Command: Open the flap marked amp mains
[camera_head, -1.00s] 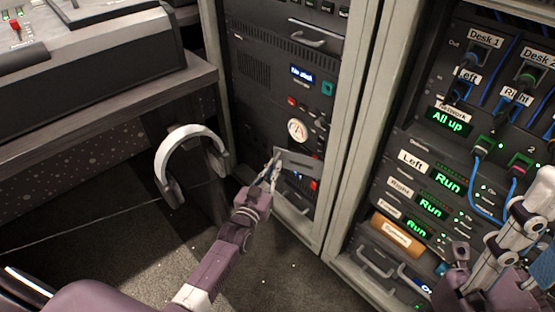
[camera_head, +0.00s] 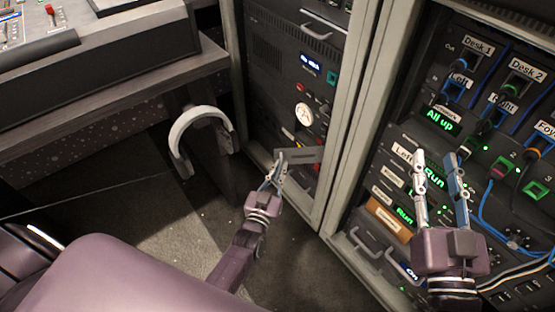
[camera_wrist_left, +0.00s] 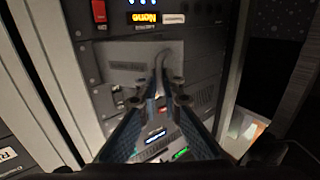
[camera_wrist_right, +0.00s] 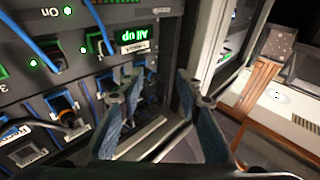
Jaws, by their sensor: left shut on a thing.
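The flap (camera_head: 303,155) is a plain grey plate low on the left-hand rack, standing out from the rack's front. No amp mains marking is readable on it. My left gripper (camera_head: 275,168) is shut on the flap at its left end. In the left wrist view, the fingertips (camera_wrist_left: 162,88) are close together beside a grey plate (camera_wrist_left: 122,74); the exact contact is hard to see. My right gripper (camera_head: 436,158) is open and empty in front of the right-hand rack, over the green Run displays. Its spread fingers also show in the right wrist view (camera_wrist_right: 157,88).
The right-hand rack (camera_head: 362,110) has cables and labelled units close to my right gripper. White headphones (camera_head: 180,135) hang at the desk (camera_head: 120,88), left of my left gripper. A grey handle (camera_head: 316,32) sticks out above. The floor (camera_head: 160,240) below is clear.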

